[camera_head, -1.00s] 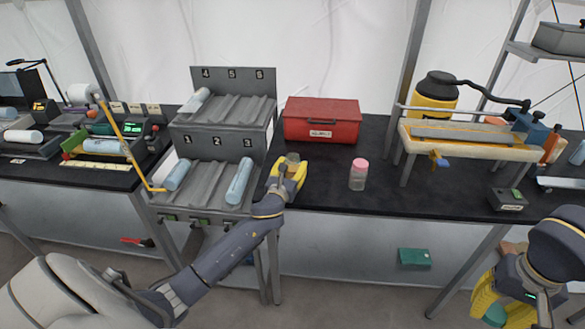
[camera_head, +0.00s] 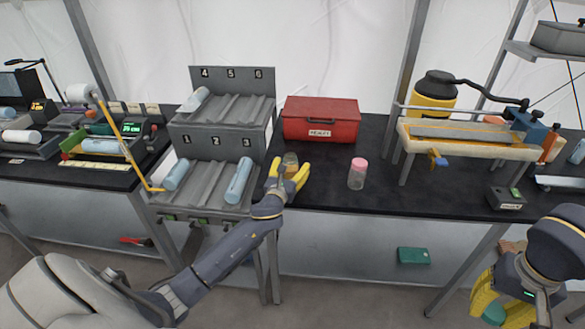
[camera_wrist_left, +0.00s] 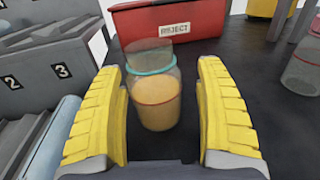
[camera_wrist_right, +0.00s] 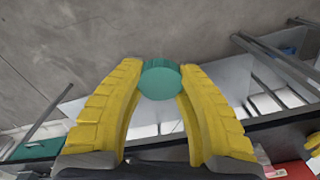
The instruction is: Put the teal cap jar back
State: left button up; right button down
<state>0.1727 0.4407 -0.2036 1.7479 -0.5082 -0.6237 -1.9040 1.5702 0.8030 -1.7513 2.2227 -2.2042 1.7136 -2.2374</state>
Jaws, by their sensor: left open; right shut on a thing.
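A clear jar (camera_head: 291,160) with tan contents stands upright on the black table, right of the rack and in front of the red box. In the left wrist view the jar (camera_wrist_left: 156,98) has a teal band near its upper part and no cap seen on top. My left gripper (camera_head: 289,173) is open, its yellow fingers on either side of the jar with gaps showing. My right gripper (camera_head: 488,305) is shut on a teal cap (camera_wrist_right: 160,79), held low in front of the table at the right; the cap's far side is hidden.
A grey numbered rack (camera_head: 212,187) with blue cylinders stands left of the jar. A red box (camera_head: 320,120) labelled REJECT is behind it. A pink-capped jar (camera_head: 357,174) stands to the right, with bare table between. A press-like bench tool (camera_head: 470,140) is further right.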

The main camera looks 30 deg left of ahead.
pick_arm(q)
jog(key=v, duration=1.2)
jog(key=shift+r, duration=0.15)
